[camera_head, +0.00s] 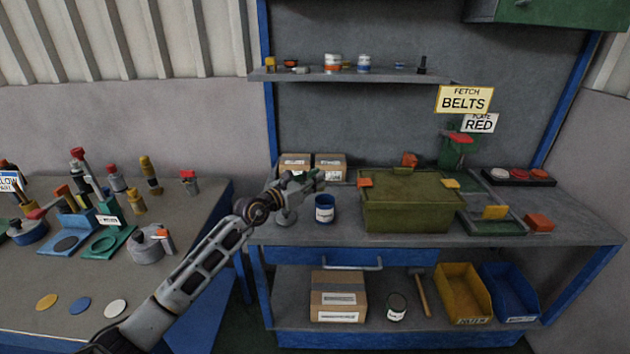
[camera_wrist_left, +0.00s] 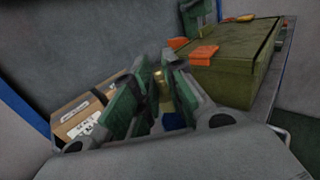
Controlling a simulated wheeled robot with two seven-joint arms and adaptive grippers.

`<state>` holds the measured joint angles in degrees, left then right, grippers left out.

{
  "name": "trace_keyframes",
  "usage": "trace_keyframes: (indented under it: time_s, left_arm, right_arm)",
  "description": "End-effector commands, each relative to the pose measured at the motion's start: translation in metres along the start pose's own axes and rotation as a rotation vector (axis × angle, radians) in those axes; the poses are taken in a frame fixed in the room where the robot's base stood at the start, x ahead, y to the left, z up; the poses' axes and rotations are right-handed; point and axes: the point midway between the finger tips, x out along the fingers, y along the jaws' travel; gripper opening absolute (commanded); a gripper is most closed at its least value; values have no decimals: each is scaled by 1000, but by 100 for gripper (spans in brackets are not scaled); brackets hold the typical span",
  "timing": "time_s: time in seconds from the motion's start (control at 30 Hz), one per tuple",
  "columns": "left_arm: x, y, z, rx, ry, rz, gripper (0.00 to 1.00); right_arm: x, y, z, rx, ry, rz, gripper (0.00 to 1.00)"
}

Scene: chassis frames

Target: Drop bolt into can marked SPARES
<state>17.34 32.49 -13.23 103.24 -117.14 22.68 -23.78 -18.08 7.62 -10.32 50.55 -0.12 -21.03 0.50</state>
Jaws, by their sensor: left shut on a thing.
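My left gripper (camera_head: 316,180) is above the workbench, just over the blue can (camera_head: 324,210). It is shut on a small brass-coloured bolt (camera_wrist_left: 159,88), which shows between the green finger pads in the left wrist view. The blue can stands upright on the bench and has a white label too small to read. A patch of blue, apparently this can (camera_wrist_left: 173,122), shows below the fingers in the wrist view. A dark can (camera_head: 396,308) with a white label stands on the lower shelf. My right gripper is not in view.
A green lidded box (camera_head: 410,207) stands right of the blue can. Small cardboard boxes (camera_head: 329,168) are behind it. A wall shelf (camera_head: 350,76) holds small cans. Yellow (camera_head: 462,296) and blue (camera_head: 512,293) bins sit below. The left table (camera_head: 150,290) carries several fixtures.

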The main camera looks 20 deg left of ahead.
Motion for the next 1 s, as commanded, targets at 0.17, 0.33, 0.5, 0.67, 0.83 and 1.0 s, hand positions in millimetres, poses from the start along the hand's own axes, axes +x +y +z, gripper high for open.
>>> trace_keyframes:
  time_s: [0.17,0.33,0.5,0.67,0.83,1.0]
  left_arm:
    - [0,0,-1,1,-1,0,0]
    - [0,0,-1,0,-1,0,0]
    - [0,0,-1,0,-1,0,23]
    - [0,0,-1,0,-1,0,38]
    - [0,0,-1,0,-1,0,38]
    - [-1,0,-2,0,0,0,38]
  right_arm:
    - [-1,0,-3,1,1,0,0]
    - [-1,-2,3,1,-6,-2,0]
    - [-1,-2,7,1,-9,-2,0]
    - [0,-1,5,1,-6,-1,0]
    - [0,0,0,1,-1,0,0]
    - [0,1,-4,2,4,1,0]
